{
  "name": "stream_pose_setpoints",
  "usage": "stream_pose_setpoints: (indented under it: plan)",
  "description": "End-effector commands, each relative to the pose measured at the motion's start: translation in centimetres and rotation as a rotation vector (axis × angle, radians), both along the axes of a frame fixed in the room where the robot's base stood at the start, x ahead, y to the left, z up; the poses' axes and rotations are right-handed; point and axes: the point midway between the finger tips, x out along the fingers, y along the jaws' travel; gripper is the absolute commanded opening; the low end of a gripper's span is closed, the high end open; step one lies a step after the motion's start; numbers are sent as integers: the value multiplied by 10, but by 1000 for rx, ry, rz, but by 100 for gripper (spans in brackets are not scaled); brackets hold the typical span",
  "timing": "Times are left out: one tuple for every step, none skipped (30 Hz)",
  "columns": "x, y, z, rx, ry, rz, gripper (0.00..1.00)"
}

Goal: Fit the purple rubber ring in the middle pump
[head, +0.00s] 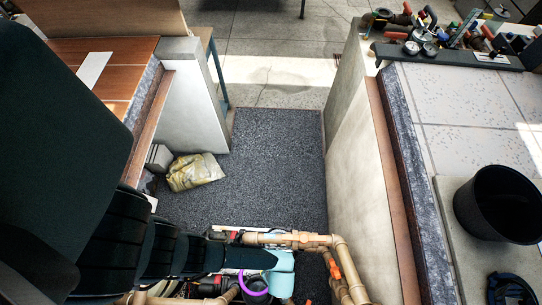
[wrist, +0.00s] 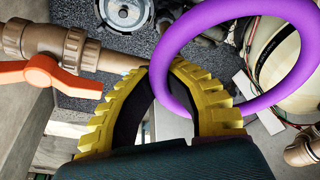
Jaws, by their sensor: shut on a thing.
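The purple rubber ring (wrist: 245,98) is pinched at its left edge between the yellow fingertips of my gripper (wrist: 160,72) in the wrist view. It is held tilted in the air, its open loop out to the right. In the head view part of the ring (head: 242,284) shows at the bottom, beside my arm's end; the fingers there are hard to make out. A light blue pump-like body (head: 281,282) stands just right of it among pipes. A round grey metal opening (wrist: 124,12) shows at the top of the wrist view. I cannot tell which pump is the middle one.
Tan pipes (head: 290,240) with orange-handled valves (wrist: 48,75) surround the work spot. A cream cylinder (wrist: 285,50) lies behind the ring. A pale wall (head: 350,170) bounds the pit on the right. A crumpled yellow bag (head: 195,172) lies on the dark mat (head: 270,165), which is otherwise clear.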

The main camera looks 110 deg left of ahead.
Motion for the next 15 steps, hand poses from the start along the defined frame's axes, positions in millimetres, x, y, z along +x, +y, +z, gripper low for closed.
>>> stream_pose_setpoints:
  plan:
    - [0,-2,-17,0,0,-2,0]
    - [0,-4,-22,0,0,-1,0]
    - [1,-6,-28,0,0,-1,0]
    - [1,-7,-33,0,0,-2,0]
    - [1,-8,-38,0,0,-2,0]
    - [1,-10,-44,-1,-1,-1,0]
    - [2,-11,-49,0,-1,-1,0]
    - [2,-13,-54,0,-1,-1,0]
    - [2,-14,-60,0,-1,-1,0]
    - [2,-16,-65,0,-1,-2,0]
    - [2,-17,-70,0,0,-2,0]
    - [2,-19,-76,0,0,-2,0]
    - [2,-20,-81,0,0,-2,0]
    - [2,-22,-86,0,0,-2,0]
    - [2,-23,-92,0,0,-2,0]
